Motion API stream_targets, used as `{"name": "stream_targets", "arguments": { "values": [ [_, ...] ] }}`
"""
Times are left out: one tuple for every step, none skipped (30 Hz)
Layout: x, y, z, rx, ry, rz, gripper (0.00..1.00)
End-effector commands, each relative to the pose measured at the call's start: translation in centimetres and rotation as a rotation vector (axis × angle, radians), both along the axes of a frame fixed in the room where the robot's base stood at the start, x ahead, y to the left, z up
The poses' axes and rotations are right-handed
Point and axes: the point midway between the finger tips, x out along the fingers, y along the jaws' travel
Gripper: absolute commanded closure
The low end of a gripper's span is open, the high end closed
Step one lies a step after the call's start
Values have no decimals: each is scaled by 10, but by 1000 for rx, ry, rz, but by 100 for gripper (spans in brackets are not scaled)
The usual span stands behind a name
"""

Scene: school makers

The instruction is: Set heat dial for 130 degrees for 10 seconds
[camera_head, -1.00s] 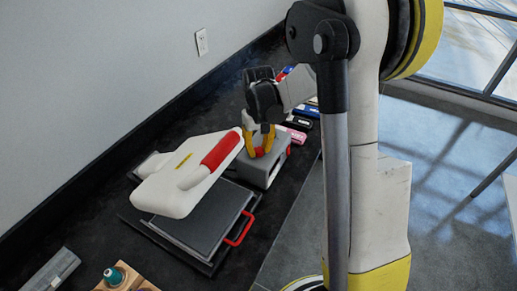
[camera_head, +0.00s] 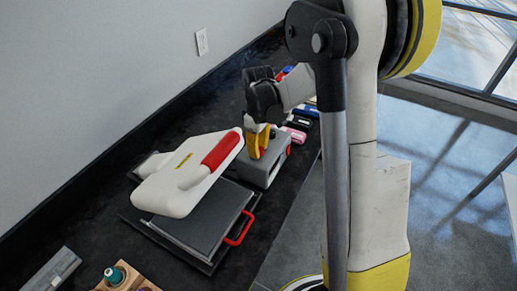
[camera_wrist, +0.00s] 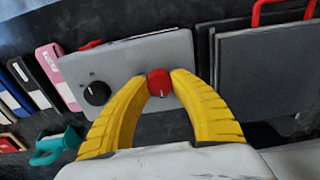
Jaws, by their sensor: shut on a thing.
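The heat press (camera_head: 190,170) stands on the dark counter, its white upper part with a red handle raised over a grey lower plate (camera_head: 215,215). Its grey control box (camera_head: 268,172) is at its far right end. In the wrist view the control box (camera_wrist: 130,58) carries a black dial (camera_wrist: 97,93) at the left and a red dial (camera_wrist: 160,83) with a dark pointer mark near its lower edge. My gripper (camera_wrist: 160,84) has its yellow fingers closed around the red dial. In the head view my gripper (camera_head: 257,152) points down onto the box, and its fingers hide the dial.
Several coloured items, including a pink one (camera_wrist: 57,75), lie beyond the control box. A teal watering-can-shaped object (camera_wrist: 55,146) shows in the wrist view. A wooden block with bottles (camera_head: 122,278) stands at the front. A red loop handle (camera_head: 240,228) sticks out from the press's lower plate.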

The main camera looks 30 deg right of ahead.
Motion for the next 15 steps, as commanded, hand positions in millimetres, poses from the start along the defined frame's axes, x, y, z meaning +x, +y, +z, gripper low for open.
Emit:
{"name": "stream_targets", "arguments": {
  "values": [
    [-1,0,-1,0,1,6,100],
    [-1,0,-1,0,1,8,100],
    [-1,0,-1,0,1,11,100],
    [-1,0,-1,0,1,13,100],
    [-1,0,-1,0,1,14,100],
    [-1,0,-1,0,1,15,100],
    [-1,0,-1,0,1,15,100],
    [-1,0,-1,0,1,16,100],
    [-1,0,-1,0,1,15,100],
    [0,0,-1,0,1,15,100],
    [0,0,-1,0,1,15,100],
    [-1,0,-1,0,1,15,100],
    [-1,0,-1,0,1,15,100],
    [-1,0,-1,0,1,15,100],
    [-1,0,-1,0,1,15,70]
  ]
}}
